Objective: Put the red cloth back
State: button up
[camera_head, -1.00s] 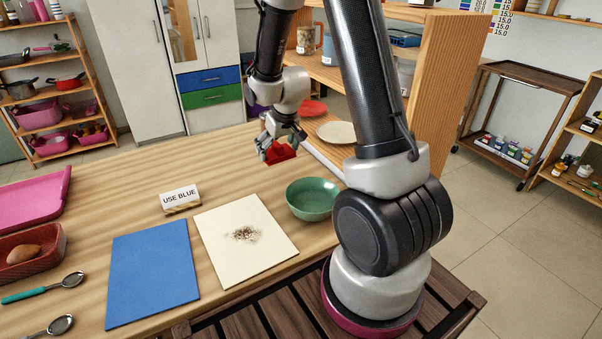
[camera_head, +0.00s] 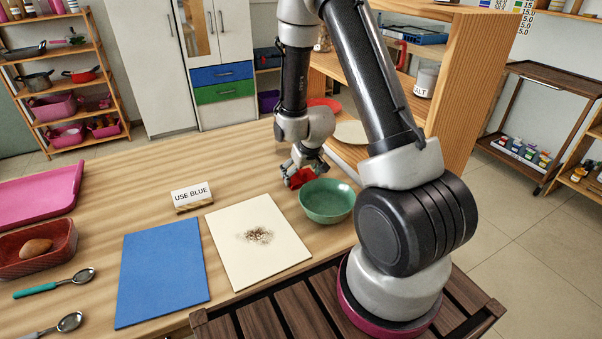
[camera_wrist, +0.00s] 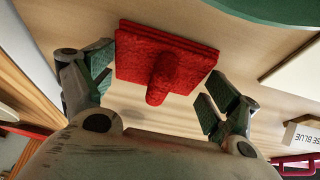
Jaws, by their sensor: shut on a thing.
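The red cloth (camera_head: 301,178) is a small folded red pad with a raised stub, seen clearly in the wrist view (camera_wrist: 165,58). My gripper (camera_head: 304,172) points down over the table just behind the green bowl (camera_head: 327,212). It is shut on the red cloth, with one finger at each side of it in the wrist view. The fingers partly hide the cloth in the head view. I cannot tell whether its underside touches the table. The bowl's rim also shows at the top of the wrist view (camera_wrist: 270,10).
A cream board (camera_head: 240,275) with a dark crumbly patch (camera_head: 258,235) and a blue board (camera_head: 160,272) lie in front. A "USE BLUE" sign (camera_head: 191,197) stands behind them. A wooden shelf (camera_head: 480,75) with a red plate (camera_head: 325,104) and a cream plate (camera_head: 352,132) stands behind right.

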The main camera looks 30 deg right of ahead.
jog(key=shift+f, duration=0.1)
jog(key=o, duration=0.8)
jog(key=shift+c, duration=0.2)
jog(key=s+f+v, duration=0.1)
jog(key=s+v, duration=0.1)
jog(key=v, duration=2.6)
jog(key=s+r, duration=0.4)
jog(key=s, duration=0.3)
jog(key=s+r, duration=0.4)
jog(key=s, duration=0.4)
jog(key=shift+r, duration=0.25)
